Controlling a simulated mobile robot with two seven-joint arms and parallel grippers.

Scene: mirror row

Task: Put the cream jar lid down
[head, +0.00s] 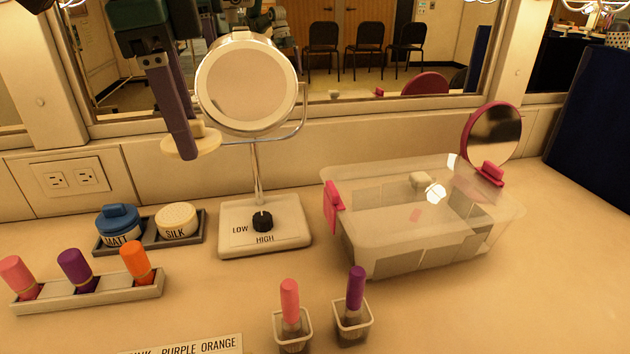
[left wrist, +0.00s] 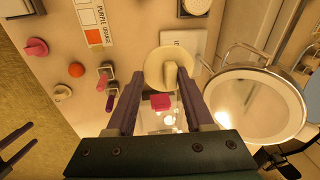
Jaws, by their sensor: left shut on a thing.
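My left gripper (head: 187,152) is shut on the cream jar lid (head: 176,145), a pale round disc. It holds the lid in the air, left of the round mirror and above the counter. In the left wrist view the lid (left wrist: 155,66) sits at the fingertips (left wrist: 168,82), its knob between them. The SILK jar (head: 178,222) stands below in the dark tray (head: 152,241), its top pale and speckled. The MATT jar (head: 118,222) beside it wears a blue lid. My right gripper (left wrist: 22,148) shows at the left edge of the left wrist view, its fingers apart and empty.
The round mirror (head: 247,88) on its LOW/HIGH base (head: 264,236) stands close right of the lid. A clear bin (head: 400,250) is farther right. A lipstick rack (head: 90,292) and two small cups (head: 293,328) (head: 352,318) stand in front. Bare counter (head: 215,290) lies between them.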

